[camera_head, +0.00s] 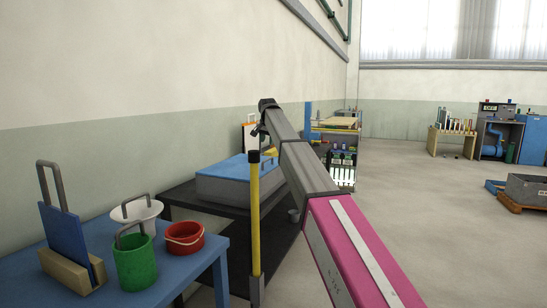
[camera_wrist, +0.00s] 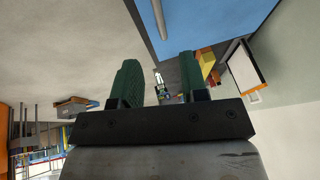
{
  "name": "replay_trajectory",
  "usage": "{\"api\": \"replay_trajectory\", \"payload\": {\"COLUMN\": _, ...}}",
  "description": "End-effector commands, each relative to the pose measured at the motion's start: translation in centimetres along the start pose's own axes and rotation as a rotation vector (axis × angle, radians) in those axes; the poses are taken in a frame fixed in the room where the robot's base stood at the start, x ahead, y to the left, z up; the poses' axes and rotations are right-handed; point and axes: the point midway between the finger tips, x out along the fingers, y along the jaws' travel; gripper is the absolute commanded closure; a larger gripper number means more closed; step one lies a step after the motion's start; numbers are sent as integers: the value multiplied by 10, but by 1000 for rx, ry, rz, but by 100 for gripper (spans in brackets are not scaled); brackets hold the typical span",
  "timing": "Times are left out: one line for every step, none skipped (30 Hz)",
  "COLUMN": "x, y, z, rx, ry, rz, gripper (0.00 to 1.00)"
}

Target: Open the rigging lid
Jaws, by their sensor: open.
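A grey chest with a blue lid (camera_head: 228,166) stands on a dark table against the left wall. The lid lies flat and looks shut on the chest. My gripper (camera_wrist: 158,80) is open, with two green fingers apart and nothing between them. In the wrist view a blue surface (camera_wrist: 205,18), which looks like the lid, fills the top beyond the fingertips. A grey bar (camera_wrist: 158,16) shows at its edge, apart from the fingers. In the head view my arm reaches above and beside the chest, partly hiding its right end; the fingers are hard to make out.
A yellow post (camera_head: 255,215) with a black top stands in front of the chest. A blue table (camera_head: 190,262) at left holds a green bucket (camera_head: 135,262), a red bucket (camera_head: 184,238), a white bucket and a blue board. Open floor (camera_head: 420,220) lies to the right.

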Motion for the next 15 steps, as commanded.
{"api": "replay_trajectory", "payload": {"x": 1, "y": -1, "z": -1, "rx": 1, "ry": 0, "rz": 0, "gripper": 60}}
{"api": "replay_trajectory", "payload": {"x": 3, "y": -1, "z": 0, "rx": 1, "ry": 0, "rz": 0, "gripper": 60}}
{"api": "replay_trajectory", "payload": {"x": 7, "y": -1, "z": 0, "rx": 1, "ry": 0, "rz": 0, "gripper": 60}}
{"api": "replay_trajectory", "payload": {"x": 11, "y": -1, "z": 0, "rx": 1, "ry": 0, "rz": 0, "gripper": 60}}
{"api": "replay_trajectory", "payload": {"x": 15, "y": 0, "z": 0, "rx": 1, "ry": 0, "rz": 0, "gripper": 60}}
{"api": "replay_trajectory", "payload": {"x": 21, "y": 0, "z": 0, "rx": 1, "ry": -1, "rz": 1, "gripper": 60}}
{"api": "replay_trajectory", "payload": {"x": 26, "y": 0, "z": 0, "rx": 1, "ry": -1, "rz": 1, "gripper": 60}}
{"api": "replay_trajectory", "payload": {"x": 32, "y": 0, "z": 0, "rx": 0, "ry": -1, "rz": 1, "gripper": 60}}
{"api": "replay_trajectory", "payload": {"x": 39, "y": 0, "z": 0, "rx": 0, "ry": -1, "rz": 1, "gripper": 60}}
{"api": "replay_trajectory", "payload": {"x": 45, "y": 0, "z": 0, "rx": 0, "ry": -1, "rz": 1, "gripper": 60}}
{"api": "replay_trajectory", "payload": {"x": 50, "y": 0, "z": -1, "rx": 0, "ry": -1, "rz": 1, "gripper": 60}}
{"api": "replay_trajectory", "payload": {"x": 57, "y": 0, "z": -1, "rx": 0, "ry": -1, "rz": 1, "gripper": 60}}
{"api": "replay_trajectory", "payload": {"x": 63, "y": 0, "z": -1, "rx": 0, "ry": -1, "rz": 1, "gripper": 60}}
{"api": "replay_trajectory", "payload": {"x": 68, "y": 0, "z": -1, "rx": 0, "ry": -1, "rz": 1, "gripper": 60}}
{"api": "replay_trajectory", "payload": {"x": 74, "y": 0, "z": -1, "rx": 0, "ry": 0, "rz": 1, "gripper": 60}}
